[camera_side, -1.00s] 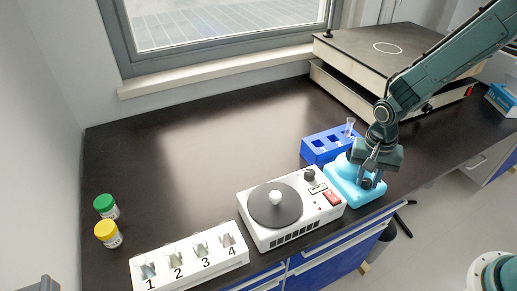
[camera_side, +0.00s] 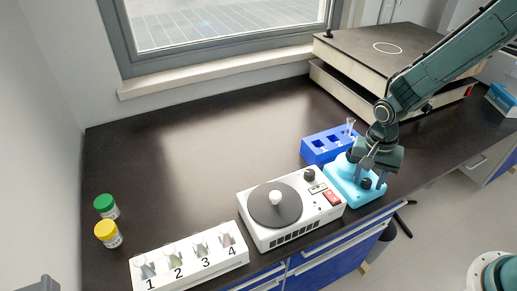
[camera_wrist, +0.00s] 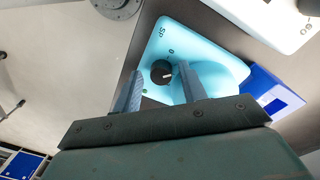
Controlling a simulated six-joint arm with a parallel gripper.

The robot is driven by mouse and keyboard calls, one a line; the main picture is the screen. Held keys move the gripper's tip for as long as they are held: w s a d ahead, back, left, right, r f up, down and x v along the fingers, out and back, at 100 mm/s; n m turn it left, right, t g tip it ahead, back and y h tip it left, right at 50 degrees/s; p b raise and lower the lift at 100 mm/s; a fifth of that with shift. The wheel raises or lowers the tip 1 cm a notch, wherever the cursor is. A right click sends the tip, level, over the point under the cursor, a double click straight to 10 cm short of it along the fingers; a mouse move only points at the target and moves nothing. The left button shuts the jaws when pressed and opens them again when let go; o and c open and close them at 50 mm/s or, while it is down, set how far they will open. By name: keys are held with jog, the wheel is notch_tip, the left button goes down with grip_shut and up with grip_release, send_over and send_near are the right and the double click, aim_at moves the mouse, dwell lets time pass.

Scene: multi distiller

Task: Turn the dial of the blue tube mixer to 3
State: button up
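The light-blue tube mixer (camera_side: 343,181) stands near the bench's front edge, right of the white centrifuge-like device. Its black dial (camera_side: 366,184) shows below my gripper (camera_side: 371,181). In the wrist view, the dial (camera_wrist: 161,72) lies between the fingertips of my gripper (camera_wrist: 160,72), with blue mixer surface (camera_wrist: 185,42) visible around it. A pale pointer mark on the dial points toward the right finger. My gripper is open, with gaps on both sides of the dial. Letters and a "0" show on the mixer; the other dial numbers cannot be read.
The blue tube rack (camera_side: 325,146) with a clear tube (camera_side: 350,126) stands just behind the mixer. The white device (camera_side: 252,222) is close on its left, and a large flat-topped machine (camera_side: 372,52) is behind. The bench's left middle is clear.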

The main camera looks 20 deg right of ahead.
aim_at(367, 183)
jog(key=shift+w+n, duration=0.15)
jog(key=shift+n, duration=0.25)
jog(key=shift+n, duration=1.7)
jog(key=n, duration=0.3)
jog(key=shift+n, duration=0.3)
notch_tip(367, 183, up, 15)
jog(key=s+d+r+n+t, duration=0.1)
jog(key=s+r+t, duration=0.1)
jog(key=s+r, duration=0.3)
jog(key=s+d+r+n+t, duration=0.1)
jog(key=s+r+t, duration=0.2)
jog(key=s+r, duration=0.3)
jog(key=shift+s+d, duration=0.4)
jog(key=shift+s, duration=2.1)
jog(key=shift+w, duration=0.1)
